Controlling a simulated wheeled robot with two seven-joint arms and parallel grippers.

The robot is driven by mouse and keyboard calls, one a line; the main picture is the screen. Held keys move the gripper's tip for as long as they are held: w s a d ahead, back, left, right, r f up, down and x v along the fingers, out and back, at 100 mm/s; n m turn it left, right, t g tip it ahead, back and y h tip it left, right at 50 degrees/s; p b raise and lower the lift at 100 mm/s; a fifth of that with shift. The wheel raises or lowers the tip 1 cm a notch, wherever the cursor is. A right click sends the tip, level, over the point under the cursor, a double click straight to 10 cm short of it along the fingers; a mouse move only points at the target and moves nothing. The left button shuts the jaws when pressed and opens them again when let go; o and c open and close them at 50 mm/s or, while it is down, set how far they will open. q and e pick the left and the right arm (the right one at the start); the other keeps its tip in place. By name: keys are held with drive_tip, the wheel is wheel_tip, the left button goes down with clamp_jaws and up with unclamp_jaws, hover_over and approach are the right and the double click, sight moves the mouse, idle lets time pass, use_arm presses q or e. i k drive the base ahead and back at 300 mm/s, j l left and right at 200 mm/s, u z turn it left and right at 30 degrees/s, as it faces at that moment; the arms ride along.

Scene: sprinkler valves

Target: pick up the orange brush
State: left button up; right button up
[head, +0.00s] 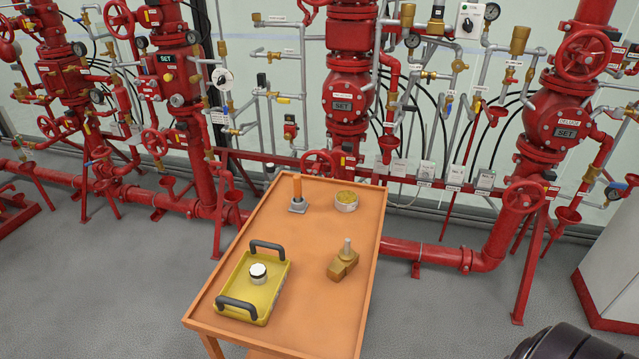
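The orange brush (297,190) stands upright near the far left corner of the orange table (300,260). It has an orange handle and a grey, square-looking base. Nothing touches its handle. Neither my left nor my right gripper is in view.
On the table are a yellow tray (236,279) with dark handles and a white-topped round piece (258,273), a brass block (342,265) with a metal stem, and a round tin (346,201). Red valve pipework (345,110) rises close behind the table. Grey floor (110,290) lies open to the left.

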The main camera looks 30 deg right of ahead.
sight(297, 178)
drive_tip(key=z, duration=0.9)
